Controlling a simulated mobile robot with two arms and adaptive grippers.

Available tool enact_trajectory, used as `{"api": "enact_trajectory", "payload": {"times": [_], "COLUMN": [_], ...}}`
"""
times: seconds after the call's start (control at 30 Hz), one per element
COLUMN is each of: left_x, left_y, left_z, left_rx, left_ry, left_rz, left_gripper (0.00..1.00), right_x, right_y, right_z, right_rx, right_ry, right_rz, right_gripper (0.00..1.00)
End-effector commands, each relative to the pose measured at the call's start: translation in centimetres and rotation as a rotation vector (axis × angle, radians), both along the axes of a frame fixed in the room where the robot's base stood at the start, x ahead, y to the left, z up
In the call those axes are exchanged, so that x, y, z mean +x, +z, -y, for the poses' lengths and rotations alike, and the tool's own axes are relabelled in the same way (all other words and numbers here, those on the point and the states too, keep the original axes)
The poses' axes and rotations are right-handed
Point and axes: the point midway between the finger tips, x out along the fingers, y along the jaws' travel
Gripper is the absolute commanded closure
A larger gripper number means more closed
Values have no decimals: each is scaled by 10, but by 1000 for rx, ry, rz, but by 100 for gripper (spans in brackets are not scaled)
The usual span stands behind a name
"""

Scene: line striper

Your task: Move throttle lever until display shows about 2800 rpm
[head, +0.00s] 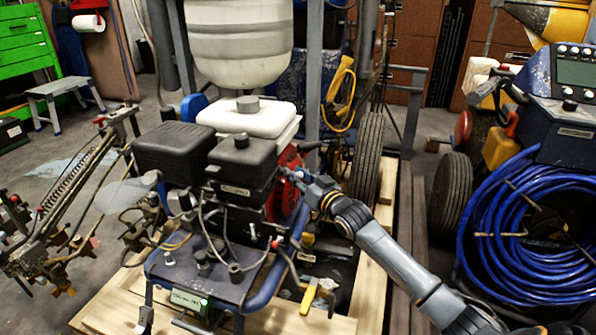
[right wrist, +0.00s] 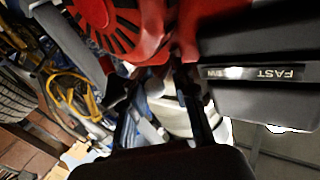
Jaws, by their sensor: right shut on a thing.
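The line striper's engine has a black housing (head: 240,170) and a red fan cover (head: 287,180), which fills the top of the right wrist view (right wrist: 115,25). A label reading FAST (right wrist: 255,73) shows upside down on the black housing. My right gripper (head: 312,188) is at the engine's right side, beside the red cover. In the right wrist view its fingers (right wrist: 152,88) point at the space between cover and label. It is shut on the throttle lever, which is mostly hidden. The small display (head: 186,299) is lit, but its figures are too small to read. My left gripper is out of view.
A white tank (head: 240,40) stands above the engine. A blue frame tube (head: 272,285) runs close to my right forearm. A second machine with a blue hose coil (head: 520,225) stands at the right.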

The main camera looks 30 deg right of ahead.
Motion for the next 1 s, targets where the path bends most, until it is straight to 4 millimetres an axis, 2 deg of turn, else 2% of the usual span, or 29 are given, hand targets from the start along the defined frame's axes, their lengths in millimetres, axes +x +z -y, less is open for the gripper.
{"api": "enact_trajectory", "payload": {"times": [0.03,0.1,0.47,0.5,0.6,0.63,1.0], "left_x": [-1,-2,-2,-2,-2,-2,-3], "left_y": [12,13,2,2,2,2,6], "left_z": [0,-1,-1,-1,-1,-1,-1], "left_rx": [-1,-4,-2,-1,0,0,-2], "left_ry": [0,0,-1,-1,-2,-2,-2], "left_rz": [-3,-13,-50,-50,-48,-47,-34], "left_gripper": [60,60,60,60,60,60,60], "right_x": [1,1,0,0,0,0,-1], "right_y": [10,9,5,5,5,5,3], "right_z": [8,8,9,9,8,8,3], "right_rx": [0,0,-6,-6,-5,-4,1], "right_ry": [-26,-38,-50,-50,-49,-48,-41], "right_rz": [2,2,3,3,5,5,2], "right_gripper": [100,100,100,69,49,45,45]}}
